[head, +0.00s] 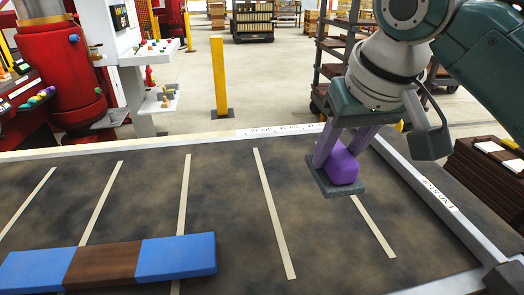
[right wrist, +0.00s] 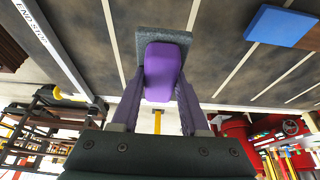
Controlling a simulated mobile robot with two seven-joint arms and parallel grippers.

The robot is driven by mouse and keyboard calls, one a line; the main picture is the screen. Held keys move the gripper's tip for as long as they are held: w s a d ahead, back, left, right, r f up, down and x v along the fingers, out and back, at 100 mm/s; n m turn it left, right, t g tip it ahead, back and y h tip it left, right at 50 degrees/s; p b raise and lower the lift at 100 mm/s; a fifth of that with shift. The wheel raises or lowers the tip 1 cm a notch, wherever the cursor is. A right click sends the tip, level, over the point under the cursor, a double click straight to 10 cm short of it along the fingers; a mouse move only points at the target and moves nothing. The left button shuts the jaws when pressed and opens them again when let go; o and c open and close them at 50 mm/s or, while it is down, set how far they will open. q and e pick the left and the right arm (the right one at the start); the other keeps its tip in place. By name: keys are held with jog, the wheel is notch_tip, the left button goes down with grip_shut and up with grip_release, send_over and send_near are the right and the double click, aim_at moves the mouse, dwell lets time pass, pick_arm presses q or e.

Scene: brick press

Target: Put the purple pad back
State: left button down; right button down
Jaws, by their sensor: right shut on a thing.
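The purple pad (head: 343,165) is a purple block on a flat grey plate (head: 322,183). My right gripper (head: 338,157) is shut on the purple block, one finger on each side. In the right wrist view the purple block (right wrist: 163,72) sits between the fingers of the right gripper (right wrist: 160,90), with the grey plate beyond the fingertips. The pad is over the far right part of the dark table (head: 230,215); I cannot tell how high above it. My left gripper is not in view.
A blue block (head: 176,257), a brown block (head: 103,266) and another blue block (head: 37,270) lie in a row at the table's near left. Pale stripes cross the table, and a raised light rim (head: 425,190) edges its right side. The middle is clear.

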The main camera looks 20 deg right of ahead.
notch_tip(320, 180, down, 11)
jog(key=shift+a+f+b, duration=0.1)
jog(key=shift+f+b, duration=0.1)
jog(key=shift+b, duration=0.45)
notch_tip(320, 180, down, 4)
jog(key=shift+b, duration=0.45)
jog(key=shift+f, duration=0.35)
jog(key=shift+f, duration=0.1)
jog(key=shift+c, duration=2)
grip_release()
